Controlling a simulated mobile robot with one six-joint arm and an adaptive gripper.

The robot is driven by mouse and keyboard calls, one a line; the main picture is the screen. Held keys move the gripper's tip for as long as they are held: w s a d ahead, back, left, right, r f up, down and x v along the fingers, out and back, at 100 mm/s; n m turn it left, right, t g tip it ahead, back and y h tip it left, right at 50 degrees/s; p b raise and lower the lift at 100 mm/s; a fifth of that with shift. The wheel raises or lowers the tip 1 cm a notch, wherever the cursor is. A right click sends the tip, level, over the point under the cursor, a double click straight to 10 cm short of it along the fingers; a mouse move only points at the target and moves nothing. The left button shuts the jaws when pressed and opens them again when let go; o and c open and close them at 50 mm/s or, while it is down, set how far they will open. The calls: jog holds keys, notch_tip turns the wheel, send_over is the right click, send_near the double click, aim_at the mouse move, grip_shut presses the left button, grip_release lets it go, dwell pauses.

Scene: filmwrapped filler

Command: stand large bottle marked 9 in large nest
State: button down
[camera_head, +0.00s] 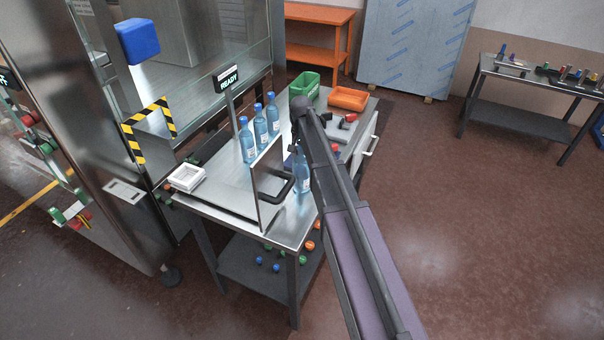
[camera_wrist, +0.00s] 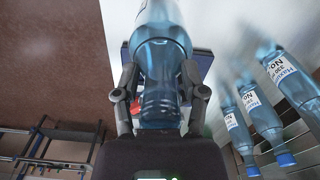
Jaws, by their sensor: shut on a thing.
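My gripper (camera_wrist: 160,82) is shut on a clear blue bottle (camera_wrist: 160,50), one finger on each side of it. In the head view a blue bottle (camera_head: 303,180) shows below my arm at the right of the upright panel, and it appears to be this one. My gripper is mostly hidden behind my arm there. No number 9 can be read on it. A white square holder with a recess (camera_head: 187,177) sits on the table's left corner; I cannot tell whether it is the large nest. Whether the held bottle touches the table is unclear.
Several things crowd the metal table (camera_head: 222,198): three blue-capped bottles (camera_head: 260,125) in a row, an upright panel (camera_head: 268,185) with a black handle, a green bin (camera_head: 304,85) and an orange tray (camera_head: 348,98). A machine (camera_head: 85,140) stands at the left. Open floor lies right.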

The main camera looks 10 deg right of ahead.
jog(key=shift+r, duration=0.1)
dwell(0.4)
notch_tip(320, 180, up, 10)
jog(key=p, duration=1)
jog(key=shift+w+f, duration=0.1)
jog(key=shift+f, duration=0.1)
jog(key=shift+r, duration=0.1)
dwell(0.4)
jog(key=s+r+p, duration=0.4)
jog(key=r+p, duration=0.1)
dwell(0.4)
jog(key=shift+s+f, duration=0.1)
jog(key=shift+s, duration=0.05)
dwell(0.3)
